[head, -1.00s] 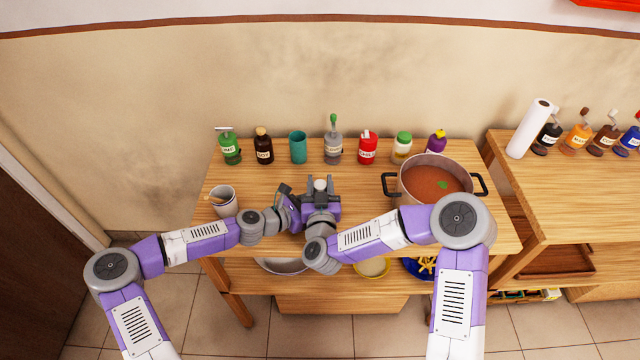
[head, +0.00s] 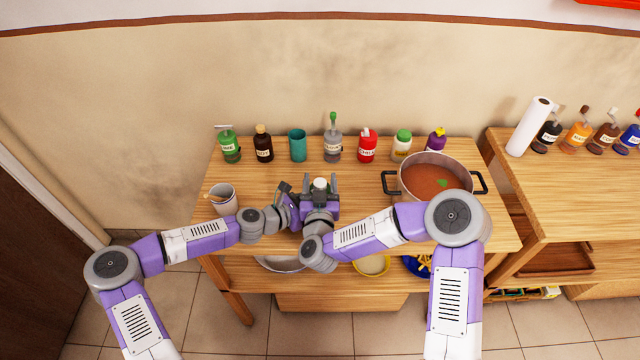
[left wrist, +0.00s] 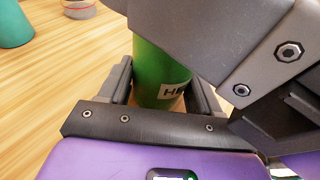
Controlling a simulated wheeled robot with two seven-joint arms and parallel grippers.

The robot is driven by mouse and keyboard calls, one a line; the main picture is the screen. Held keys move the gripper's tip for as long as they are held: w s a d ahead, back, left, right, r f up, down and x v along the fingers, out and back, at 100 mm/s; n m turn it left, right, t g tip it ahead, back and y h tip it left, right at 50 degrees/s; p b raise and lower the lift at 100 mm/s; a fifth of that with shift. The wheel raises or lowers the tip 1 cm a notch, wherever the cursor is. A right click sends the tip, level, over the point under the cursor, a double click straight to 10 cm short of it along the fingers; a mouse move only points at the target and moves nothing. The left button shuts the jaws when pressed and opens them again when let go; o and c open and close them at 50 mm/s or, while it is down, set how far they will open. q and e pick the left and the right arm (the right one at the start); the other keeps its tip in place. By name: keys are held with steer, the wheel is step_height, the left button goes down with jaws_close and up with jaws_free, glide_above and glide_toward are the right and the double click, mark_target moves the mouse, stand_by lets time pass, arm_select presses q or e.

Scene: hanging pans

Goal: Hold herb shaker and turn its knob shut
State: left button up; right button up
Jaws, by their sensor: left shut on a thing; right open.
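The herb shaker (left wrist: 158,75) is a green container with a label starting "HE", upright in the left wrist view. Its white knob (head: 320,183) shows from above in the head view. My left gripper (left wrist: 160,92) is shut on the shaker's body, one finger on each side. In the head view the left gripper (head: 290,192) reaches it from the left. My right gripper (head: 320,184) is open, with its fingers on either side of the knob. Its dark parts hide the shaker's top and right side in the left wrist view. I cannot tell whether the fingers touch the knob.
Several bottles line the table's back edge, with a teal cup (head: 297,146) among them. A grey cup (head: 224,200) stands left of my left gripper. A pot of soup (head: 434,184) stands on the right. Bare tabletop (head: 265,178) lies behind the grippers.

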steer(key=s, duration=1.2)
steer(key=w+t+y, duration=0.1)
steer(key=w+y, duration=0.1)
steer(key=w+d+r+n+t+y, duration=0.1)
steer(key=w, duration=0.2)
steer(key=w+d+r+n+t+y, duration=0.1)
steer(key=w+y, duration=0.1)
steer(key=shift+w+r+y, duration=0.15)
steer(key=shift+y, duration=0.15)
steer(key=shift+w+d+r+n+y, duration=0.1)
steer(key=shift+w+n+y, duration=0.15)
steer(key=shift+n+y, duration=0.5)
steer(key=s+d+f+n+g+y, duration=0.2)
steer(key=d+n+g+y, duration=0.5)
steer(key=g, duration=0.3)
steer(key=shift+y, duration=0.35)
steer(key=x, duration=1.3)
steer(key=shift+s+a+f, duration=0.2)
steer(key=shift+s+f, duration=0.1)
